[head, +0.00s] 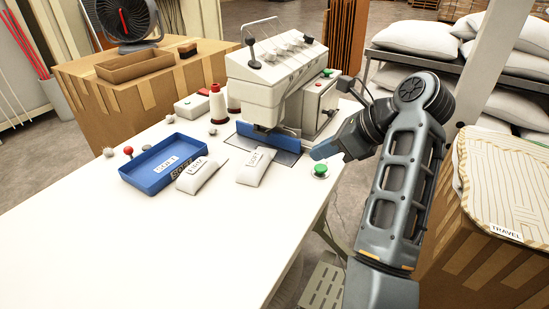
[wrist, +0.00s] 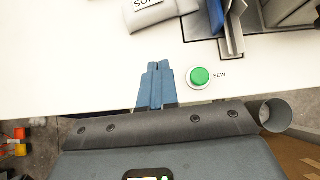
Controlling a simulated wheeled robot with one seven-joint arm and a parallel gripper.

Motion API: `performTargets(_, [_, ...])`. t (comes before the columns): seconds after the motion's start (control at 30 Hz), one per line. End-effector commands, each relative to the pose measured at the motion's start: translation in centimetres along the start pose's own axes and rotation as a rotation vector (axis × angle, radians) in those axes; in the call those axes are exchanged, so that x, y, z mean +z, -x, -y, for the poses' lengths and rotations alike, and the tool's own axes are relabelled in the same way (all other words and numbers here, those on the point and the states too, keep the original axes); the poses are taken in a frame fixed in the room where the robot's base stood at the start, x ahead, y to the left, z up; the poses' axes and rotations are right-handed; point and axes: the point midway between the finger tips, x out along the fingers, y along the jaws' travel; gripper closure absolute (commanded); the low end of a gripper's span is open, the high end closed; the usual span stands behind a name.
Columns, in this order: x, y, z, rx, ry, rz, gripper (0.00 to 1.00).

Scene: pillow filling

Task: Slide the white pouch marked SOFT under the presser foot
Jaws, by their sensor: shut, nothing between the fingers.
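The white pouch marked SOFT (head: 255,167) lies flat on the white table in front of the sewing machine. Its far end is at the dark plate below the blue presser foot (head: 268,138); I cannot tell whether any of it is under the foot. In the wrist view the pouch (wrist: 152,14) is cut off by the top edge, with part of its label readable. My gripper (head: 320,152) has blue fingers, shut and empty, right of the pouch and apart from it. In the wrist view the fingertips (wrist: 158,66) are beside the green button, pointing toward the table's far side.
The green SEW button (head: 320,171) is close to my fingers and also shows in the wrist view (wrist: 200,77). Another white pouch (head: 198,176) leans by the blue tray (head: 150,184). Thread spools (head: 218,106) stand left of the machine (head: 275,75). The table's front is clear.

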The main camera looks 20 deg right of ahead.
Motion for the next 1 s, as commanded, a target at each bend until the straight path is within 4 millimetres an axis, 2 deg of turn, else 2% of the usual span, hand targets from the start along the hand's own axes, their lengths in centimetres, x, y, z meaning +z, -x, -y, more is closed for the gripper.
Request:
performTargets(0.13, [0.4, -0.7, -0.2, 0.019, -0.018, 0.006, 1.0])
performTargets(0.23, [0.3, -1.9, -0.3, 0.019, -0.018, 0.003, 1.0])
performTargets(0.67, [0.4, -10.1, -0.4, 0.016, -0.016, 0.004, 1.0])
performTargets(0.8, [2.1, -11.4, -0.4, 0.016, -0.015, 0.006, 1.0])
performTargets(1.0, [3.1, -12.6, -0.3, 0.014, -0.015, 0.005, 1.0])
